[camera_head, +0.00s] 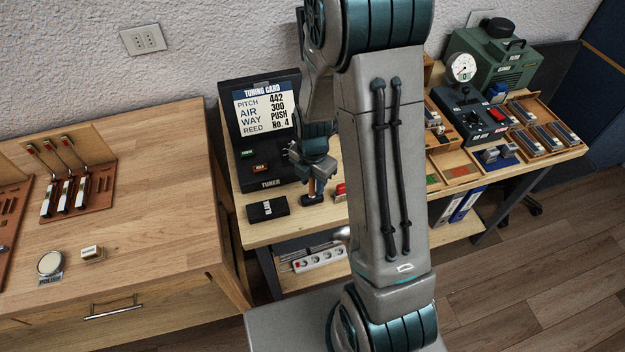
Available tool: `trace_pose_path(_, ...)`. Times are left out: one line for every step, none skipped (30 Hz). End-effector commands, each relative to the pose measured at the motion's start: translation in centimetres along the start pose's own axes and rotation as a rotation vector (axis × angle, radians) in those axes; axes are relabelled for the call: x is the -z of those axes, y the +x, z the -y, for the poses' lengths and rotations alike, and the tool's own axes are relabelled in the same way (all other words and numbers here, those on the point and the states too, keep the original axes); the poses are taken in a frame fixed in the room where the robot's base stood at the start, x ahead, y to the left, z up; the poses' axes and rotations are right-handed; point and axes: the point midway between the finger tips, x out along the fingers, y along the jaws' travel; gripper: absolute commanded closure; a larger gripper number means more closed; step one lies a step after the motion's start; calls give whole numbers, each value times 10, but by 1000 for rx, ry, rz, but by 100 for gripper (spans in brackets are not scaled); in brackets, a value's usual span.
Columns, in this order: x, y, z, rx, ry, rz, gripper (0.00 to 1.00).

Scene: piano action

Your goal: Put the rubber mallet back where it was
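My gripper (312,172) is over the middle bench, just right of the tuner, with its fingers pointing down. The fingers overlap the upper part of the shaft. At this size I cannot tell whether they are closed on it. My arm hides much of the bench to the right.
The black tuner (268,178) with its tuning card and a black box (267,210) are left of my gripper. A red item (340,190) shows beside my arm. The left bench (150,215) holds tools, a tin and a small block. Compartment trays (455,172) and a green machine (500,62) are right.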

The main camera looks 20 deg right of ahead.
Motion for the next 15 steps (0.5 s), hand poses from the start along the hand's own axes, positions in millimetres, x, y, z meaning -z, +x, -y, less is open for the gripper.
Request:
trace_pose_path(0, 0, 0, 0, 0, 0, 64)
trace_pose_path(0, 0, 0, 0, 0, 0, 64)
trace_pose_path(0, 0, 0, 0, 0, 0, 64)
trace_pose_path(0, 0, 0, 0, 0, 0, 64)
trace_pose_path(0, 0, 0, 0, 0, 0, 64)
trace_pose_path(0, 0, 0, 0, 0, 0, 64)
trace_pose_path(0, -1, 0, 0, 0, 0, 64)
trace_pose_path(0, -1, 0, 0, 0, 0, 64)
trace_pose_path(0, -2, 0, 0, 0, 0, 64)
trace_pose_path(0, -3, 0, 0, 0, 0, 64)
trace_pose_path(0, -4, 0, 0, 0, 0, 64)
trace_pose_path(0, -6, 0, -1, 0, 1, 64)
trace_pose_path(0, -8, -1, -3, 0, 1, 64)
trace_pose_path(-1, -12, -1, -4, 0, 2, 64)
trace_pose_path(-1, -17, -1, -5, 0, 2, 64)
